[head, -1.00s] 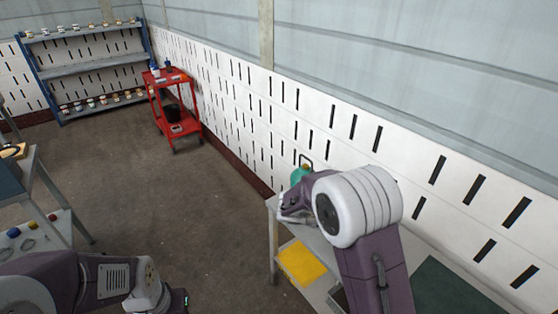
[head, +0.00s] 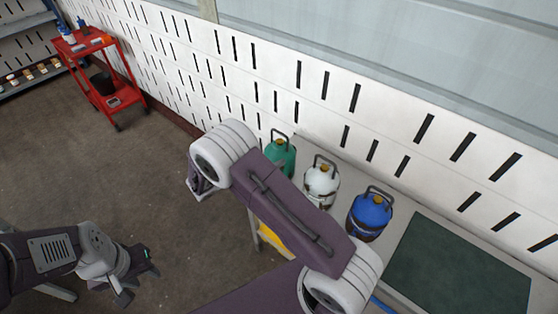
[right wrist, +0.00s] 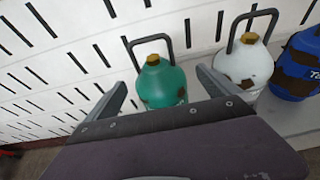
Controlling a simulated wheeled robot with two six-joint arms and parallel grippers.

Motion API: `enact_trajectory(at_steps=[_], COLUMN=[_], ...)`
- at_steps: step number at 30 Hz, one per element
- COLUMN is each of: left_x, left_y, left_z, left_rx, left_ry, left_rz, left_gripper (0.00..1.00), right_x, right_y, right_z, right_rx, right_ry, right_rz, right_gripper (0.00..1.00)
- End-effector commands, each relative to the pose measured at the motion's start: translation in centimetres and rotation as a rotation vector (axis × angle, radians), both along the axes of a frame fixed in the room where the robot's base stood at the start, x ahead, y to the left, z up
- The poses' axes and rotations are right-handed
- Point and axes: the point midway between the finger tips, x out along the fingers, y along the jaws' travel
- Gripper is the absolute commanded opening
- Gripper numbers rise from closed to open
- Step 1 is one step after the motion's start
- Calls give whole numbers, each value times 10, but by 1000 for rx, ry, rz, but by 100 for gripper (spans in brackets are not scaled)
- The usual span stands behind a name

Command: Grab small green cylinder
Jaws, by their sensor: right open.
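The small green cylinder (head: 285,158) stands upright on the table by the wall, partly hidden by my right arm in the head view. In the right wrist view the green cylinder (right wrist: 162,84) has a brass-coloured top and a dark handle. My right gripper (right wrist: 161,78) is open, its two fingers either side of the green cylinder in that picture. I cannot tell how far they reach along it. In the head view the right fingers are mostly hidden behind my wrist. My left gripper (head: 138,276) is open and empty over the floor at the lower left.
A white cylinder (head: 321,180) and a blue cylinder (head: 370,212) stand right of the green one in a row. A dark green mat (head: 455,265) lies further right on the table. The slotted wall rises close behind. A red cart (head: 100,75) stands at the upper left.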

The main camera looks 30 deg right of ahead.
Motion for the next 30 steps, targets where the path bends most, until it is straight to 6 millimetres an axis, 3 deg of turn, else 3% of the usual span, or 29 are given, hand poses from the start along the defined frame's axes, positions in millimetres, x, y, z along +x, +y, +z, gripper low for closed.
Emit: enact_trajectory(at_steps=[7,11,19,27,30], left_x=[0,0,0,0,0], left_y=[0,0,0,0,0], left_z=[7,8,19,18,18], left_rx=[0,0,0,0,0], left_ry=[0,0,0,0,0], left_rz=[0,0,0,0,0], left_gripper=[36,36,36,36,36], right_x=[12,15,34,36,36], right_y=[-31,-36,-74,-79,-78], right_z=[-10,-13,-23,-26,-26], right_rx=[0,1,1,1,1], right_ry=[1,0,0,0,0], right_rz=[-5,-2,-4,-1,-1], right_gripper=[100,100,100,100,72])
